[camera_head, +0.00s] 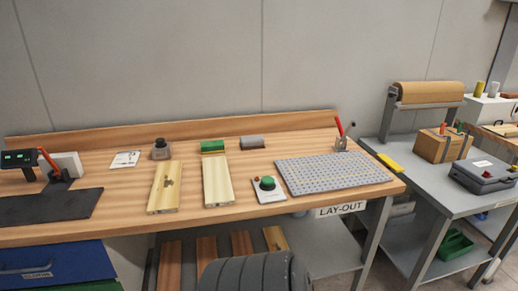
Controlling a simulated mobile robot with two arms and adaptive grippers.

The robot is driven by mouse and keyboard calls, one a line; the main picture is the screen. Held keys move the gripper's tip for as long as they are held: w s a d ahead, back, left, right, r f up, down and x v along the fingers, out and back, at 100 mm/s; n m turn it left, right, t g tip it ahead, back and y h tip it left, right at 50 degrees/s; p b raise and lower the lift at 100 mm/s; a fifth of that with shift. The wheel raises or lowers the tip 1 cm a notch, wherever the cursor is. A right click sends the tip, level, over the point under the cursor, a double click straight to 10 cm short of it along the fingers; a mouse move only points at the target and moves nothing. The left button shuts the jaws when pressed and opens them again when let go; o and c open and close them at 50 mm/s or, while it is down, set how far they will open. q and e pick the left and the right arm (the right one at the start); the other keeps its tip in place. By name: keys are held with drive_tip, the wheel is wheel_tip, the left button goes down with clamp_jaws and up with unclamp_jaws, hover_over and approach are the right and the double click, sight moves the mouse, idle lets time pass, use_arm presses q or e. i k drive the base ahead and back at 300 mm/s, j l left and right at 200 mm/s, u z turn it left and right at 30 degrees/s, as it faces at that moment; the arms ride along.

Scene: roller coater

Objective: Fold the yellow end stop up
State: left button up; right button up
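A flat yellow piece (390,162), which looks like the yellow end stop, lies at the left edge of the grey table on the right. It appears folded down, about level with the table top; its hinge is too small to make out. Neither of my grippers is in the head view.
The wooden bench (125,220) carries boards, a green-button box (268,188) and a perforated grey mat (330,173). The grey table (440,186) holds a brown roll (430,92), a cardboard box (443,146) and a grey case (485,176). A narrow gap separates bench and table.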

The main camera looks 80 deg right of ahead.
sight(391, 164)
drive_tip(key=k+l+z, duration=0.1)
drive_tip(key=z, duration=0.3)
drive_tip(key=k+l+z, duration=0.2)
drive_tip(key=z, duration=0.2)
drive_tip(key=k+l+z, duration=0.1)
drive_tip(key=z, duration=0.35)
drive_tip(key=l+z, duration=0.4)
drive_tip(key=k+l+z, duration=0.1)
drive_tip(key=z, duration=0.3)
